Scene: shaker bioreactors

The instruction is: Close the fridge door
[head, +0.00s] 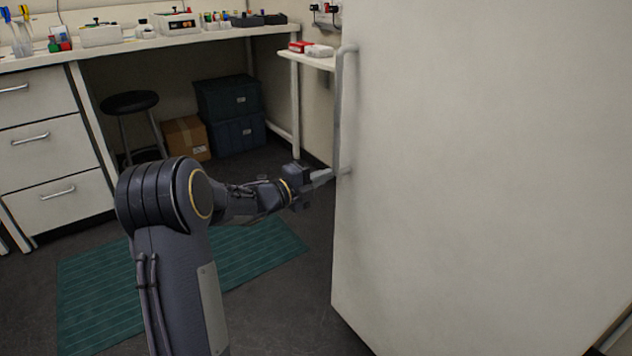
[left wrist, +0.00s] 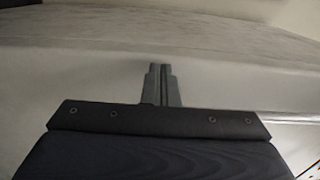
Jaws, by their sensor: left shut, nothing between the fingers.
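The fridge door (head: 480,150) is a large white panel filling the right half of the head view. A long vertical handle (head: 346,110) runs along its left edge. My left gripper (head: 328,175) is at the door's left edge, close to the lower end of the handle. Its fingers are together with nothing between them. In the left wrist view the shut fingers (left wrist: 160,84) point at a pale surface; I cannot tell whether they touch it. The fridge body and the door's opening are not clearly visible. My right gripper is not in view.
A white lab bench (head: 150,44) with small items stands at the back left. Under it are a black stool (head: 130,102), a cardboard box (head: 186,138) and dark bins (head: 232,115). A green mat (head: 255,252) lies on open floor beneath my left arm.

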